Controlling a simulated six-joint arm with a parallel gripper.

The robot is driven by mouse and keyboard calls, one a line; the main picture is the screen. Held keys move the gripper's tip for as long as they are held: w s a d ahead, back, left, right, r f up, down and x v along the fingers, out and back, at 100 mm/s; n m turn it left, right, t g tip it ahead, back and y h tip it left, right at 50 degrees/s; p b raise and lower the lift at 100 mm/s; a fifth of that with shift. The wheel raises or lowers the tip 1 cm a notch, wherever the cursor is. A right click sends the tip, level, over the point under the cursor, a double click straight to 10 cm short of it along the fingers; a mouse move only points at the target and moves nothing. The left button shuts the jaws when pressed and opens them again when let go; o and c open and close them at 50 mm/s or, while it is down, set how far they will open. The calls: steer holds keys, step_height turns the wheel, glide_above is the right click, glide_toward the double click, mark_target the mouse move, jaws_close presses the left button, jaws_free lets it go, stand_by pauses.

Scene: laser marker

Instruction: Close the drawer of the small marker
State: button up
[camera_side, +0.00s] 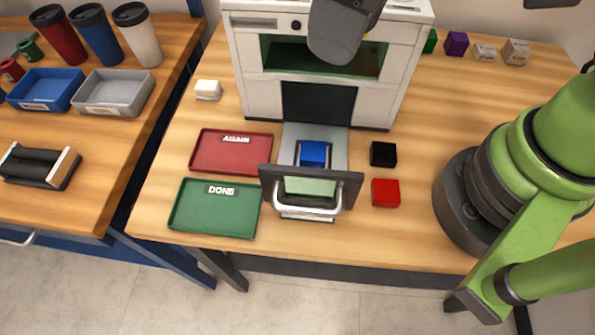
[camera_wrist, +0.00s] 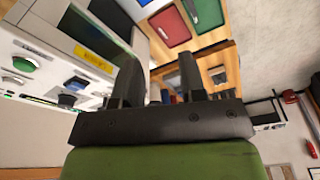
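The small marker (camera_side: 262,85) is a white machine at the back of the table in the side view. Its drawer (camera_side: 347,187) is pulled out toward the front, with a dark front plate and a light handle (camera_side: 307,212). A blue cube (camera_side: 313,153) sits in the open drawer. In the wrist view my gripper (camera_wrist: 159,62) has two dark fingers standing apart with nothing held between them. It is beside the machine's button panel (camera_wrist: 45,75) there. In the side view a grey part of my arm hangs before the machine's top; the fingers cannot be made out.
A red tray (camera_side: 205,160) and a green tray (camera_side: 190,207) lie left of the drawer. A black cube (camera_side: 383,154) and a red cube (camera_side: 385,192) are close on its right. A white block (camera_side: 208,90) is left of the machine. The front table edge is near the handle.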

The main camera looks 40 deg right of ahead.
mark_target(298, 208)
steer(key=s+a+f+n+h, duration=0.2)
steer(key=s+a+f+n, duration=0.3)
steer(key=a+f, duration=0.35)
steer(key=f, duration=0.3)
steer(key=w+f, duration=0.1)
steer(key=f, duration=0.2)
steer(key=d+f, duration=0.1)
steer(key=f, duration=0.2)
steer(key=shift+w+f, duration=0.1)
steer(key=shift+w, duration=0.2)
jaws_close()
